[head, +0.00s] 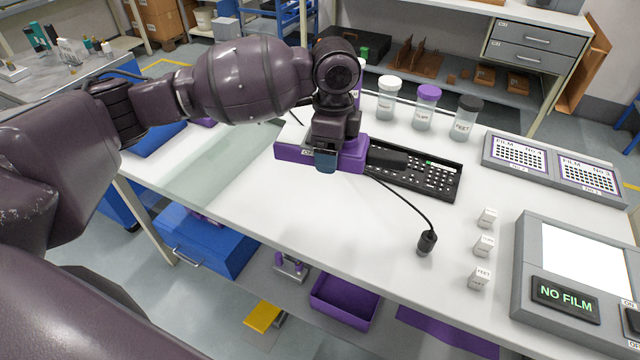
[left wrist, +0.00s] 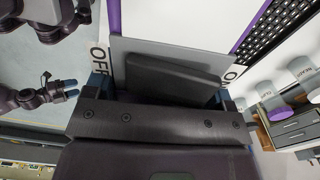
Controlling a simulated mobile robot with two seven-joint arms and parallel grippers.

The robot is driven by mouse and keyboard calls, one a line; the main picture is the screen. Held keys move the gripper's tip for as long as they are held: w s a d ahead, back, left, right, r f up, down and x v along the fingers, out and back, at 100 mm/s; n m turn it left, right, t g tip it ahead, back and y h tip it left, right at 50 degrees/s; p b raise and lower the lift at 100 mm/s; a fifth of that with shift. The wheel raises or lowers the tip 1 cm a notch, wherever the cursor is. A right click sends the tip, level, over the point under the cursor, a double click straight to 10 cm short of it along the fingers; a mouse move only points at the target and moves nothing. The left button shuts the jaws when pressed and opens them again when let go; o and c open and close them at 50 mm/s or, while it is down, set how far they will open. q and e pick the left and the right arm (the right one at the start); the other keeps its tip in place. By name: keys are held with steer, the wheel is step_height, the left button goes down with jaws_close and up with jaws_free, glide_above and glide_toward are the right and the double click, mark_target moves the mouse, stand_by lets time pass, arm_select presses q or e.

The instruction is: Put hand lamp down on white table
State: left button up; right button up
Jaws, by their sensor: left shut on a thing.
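In the head view a black rounded body (head: 388,156) sticks out to the right of the gripper, over the keyboard. The gripper hides most of the held thing, so contact with the table is unclear. My right gripper (left wrist: 70,89), blue-tipped, shows small in the left wrist view.
A black keyboard (head: 430,175) lies right of the gripper. Lidded jars (head: 424,114) stand behind, small white blocks (head: 483,245) and a grey light box (head: 560,310) at right. The table's left-front part is clear.

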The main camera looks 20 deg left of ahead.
arm_select(q)
steer(key=m, duration=0.1)
steer(key=w+m, duration=0.1)
steer(key=m, duration=0.1)
steer(key=shift+w+d+b, duration=0.2)
steer(key=shift+b, duration=0.1)
steer(key=m, duration=0.2)
steer(key=w+m, duration=0.1)
steer(key=shift+w+d+r+m, duration=0.15)
steer(key=shift+d+r+m, duration=0.05)
steer(key=shift+m, duration=0.2)
steer(key=shift+f+b, duration=0.3)
steer(key=shift+b, duration=0.05)
steer(key=b, duration=0.2)
glide_above(336, 213)
step_height(336, 213, down, 13)
steer(key=shift+w, duration=0.1)
steer(key=shift+f, duration=0.25)
step_height(336, 213, down, 6)
steer(key=shift+r+b, duration=0.25)
steer(key=shift+b, duration=0.5)
steer(key=shift+f, duration=0.2)
steer(key=shift+r, duration=0.1)
